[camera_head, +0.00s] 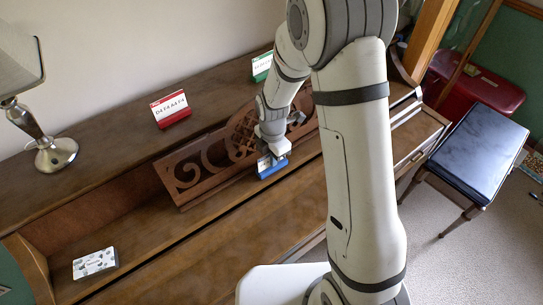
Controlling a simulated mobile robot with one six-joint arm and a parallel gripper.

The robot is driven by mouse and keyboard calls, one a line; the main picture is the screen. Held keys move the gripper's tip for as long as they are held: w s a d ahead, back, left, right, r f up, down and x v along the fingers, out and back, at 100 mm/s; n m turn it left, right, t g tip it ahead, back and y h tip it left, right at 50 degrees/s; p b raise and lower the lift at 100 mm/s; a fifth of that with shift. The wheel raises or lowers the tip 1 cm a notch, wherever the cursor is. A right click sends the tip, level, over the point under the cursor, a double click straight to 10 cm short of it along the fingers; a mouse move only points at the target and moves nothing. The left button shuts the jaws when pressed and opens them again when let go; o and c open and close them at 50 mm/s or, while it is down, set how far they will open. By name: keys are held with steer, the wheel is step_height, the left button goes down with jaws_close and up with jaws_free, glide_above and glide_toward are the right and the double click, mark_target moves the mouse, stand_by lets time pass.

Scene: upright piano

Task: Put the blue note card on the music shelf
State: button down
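The blue note card (271,167) is at the front foot of the carved wooden music shelf (200,172), on or just above the ledge; I cannot tell if it touches. My gripper (274,154) comes down from above and meets the card's top edge. The fingers look closed around the card, but they are small and partly hidden by my own wrist. My arm hides the right part of the music shelf.
A red card (171,110) and a green card (262,67) stand on the piano top. A lamp (52,150) stands at the left. A patterned white box (95,263) lies on the lower left ledge. A dark-topped bench (470,155) is at the right.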

steer(key=c, duration=2.1)
jaws_free()
steer(key=shift+f, duration=0.1)
steer(key=o, duration=0.5)
steer(key=shift+c, duration=0.2)
